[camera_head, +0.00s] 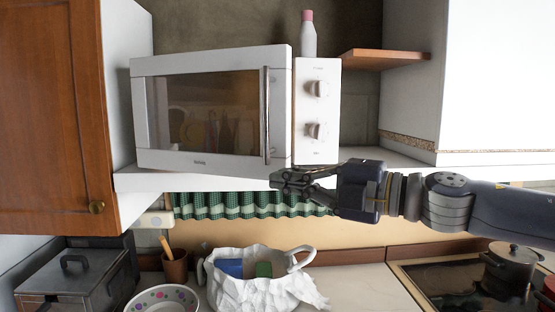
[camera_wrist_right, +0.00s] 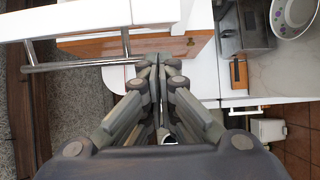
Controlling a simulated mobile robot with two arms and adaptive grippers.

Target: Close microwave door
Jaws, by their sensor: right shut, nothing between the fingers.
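The white microwave (camera_head: 317,75) stands on a white shelf, with two knobs on its right panel. Its door (camera_head: 211,163) has a dark glass window and a vertical metal handle (camera_head: 266,115). The door's right edge reaches above and below the panel, so it looks partly open toward me. My right gripper (camera_head: 275,180) is shut and empty, just below the door's lower right corner. In the right wrist view the shut fingers (camera_wrist_right: 160,62) are right of the handle bar (camera_wrist_right: 75,65); I cannot tell whether they touch the door. My left gripper is not in view.
A white bottle with a pink cap (camera_head: 309,38) stands on the microwave. An open wooden cabinet door (camera_head: 62,120) is at left. Below are a white bag-like container (camera_head: 252,290), a bowl (camera_head: 162,298) and a pot (camera_head: 513,266) on the stove.

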